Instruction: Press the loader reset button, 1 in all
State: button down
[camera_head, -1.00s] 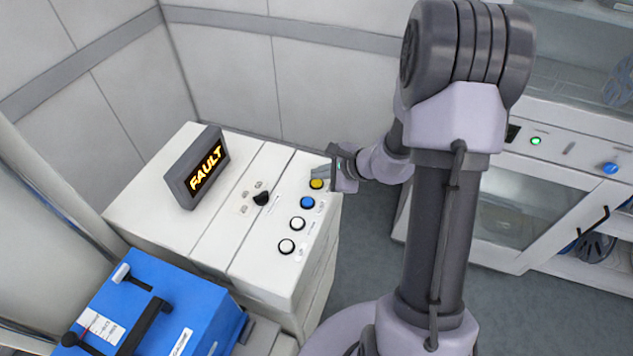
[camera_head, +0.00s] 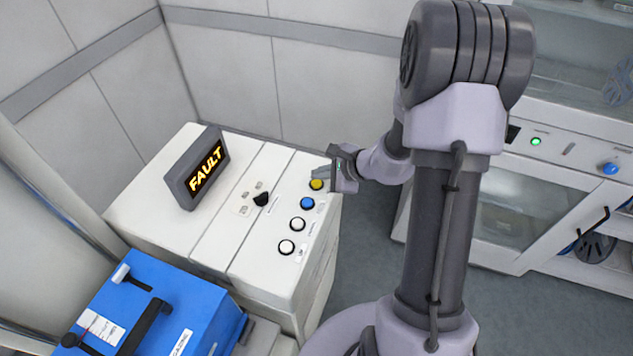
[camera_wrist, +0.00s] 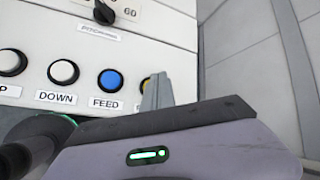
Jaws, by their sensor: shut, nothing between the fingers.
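The white control panel (camera_head: 262,232) carries a row of round buttons. A yellow button (camera_head: 316,184) is at the far end, then a blue button (camera_head: 307,203) and two white ones. My gripper (camera_head: 319,173) is shut and empty, with its fingertips right at the yellow button. In the wrist view the shut fingers (camera_wrist: 158,93) cover most of the yellow button (camera_wrist: 145,85), and its label is hidden. I cannot tell whether they touch it. The blue button (camera_wrist: 110,82) is labelled FEED, and the white one beside it (camera_wrist: 63,72) DOWN. No reset label is readable.
A display (camera_head: 197,168) on the cabinet reads FAULT. A black knob (camera_head: 261,199) sits between it and the buttons. A blue box (camera_head: 178,297) with black handles stands at front left. A white cabinet with a glass front (camera_head: 507,222) is at right, with floor between.

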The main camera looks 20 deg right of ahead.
aim_at(319, 184)
jog(key=shift+f, duration=0.1)
dwell(0.5)
jog(key=shift+f+b, duration=0.35)
jog(key=shift+b, duration=0.4)
jog(key=shift+f+b, duration=0.4)
jog(key=shift+b, duration=0.15)
jog(key=shift+r, duration=0.15)
dwell(0.5)
jog(key=shift+r+p, duration=0.5)
jog(key=shift+r, duration=0.25)
jog(key=shift+r+p, duration=1.65)
jog(key=shift+r, duration=0.8)
